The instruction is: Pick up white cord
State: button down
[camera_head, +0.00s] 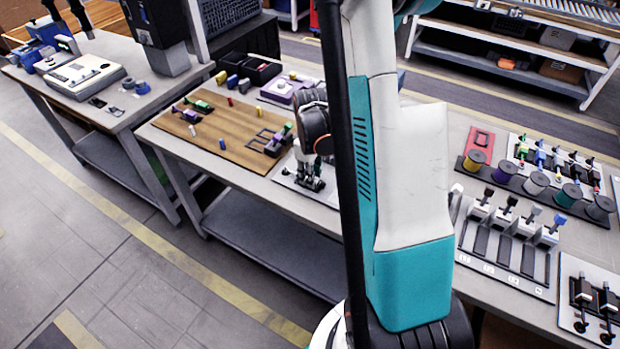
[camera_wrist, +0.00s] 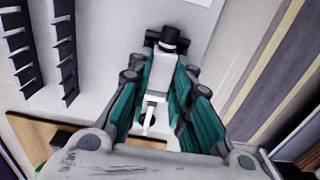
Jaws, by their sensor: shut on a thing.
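My gripper (camera_head: 312,176) points down at a white mat (camera_head: 289,179) near the middle of the workbench. In the wrist view the teal fingers of my gripper (camera_wrist: 160,105) are closed around a slim white piece (camera_wrist: 149,118), which looks like part of the white cord. A black round cap and pale stem (camera_wrist: 171,40) show just beyond the fingertips. I cannot tell whether they belong to the same cord. In the head view the held piece is mostly hidden by the gripper, and I cannot tell whether it touches the mat.
A wooden board (camera_head: 225,135) with small parts lies left of my gripper. To the right are a row of coloured spools (camera_head: 537,183) and a slotted holder (camera_head: 507,262) with several connectors. A red tray (camera_head: 478,142) lies behind. My arm hides the bench's middle.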

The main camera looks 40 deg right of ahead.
notch_tip(320, 180, up, 20)
jog(key=f+p, duration=0.1)
jog(key=p, duration=0.5)
notch_tip(320, 180, down, 8)
jog(key=b, duration=0.6)
jog(key=shift+f, duration=0.15)
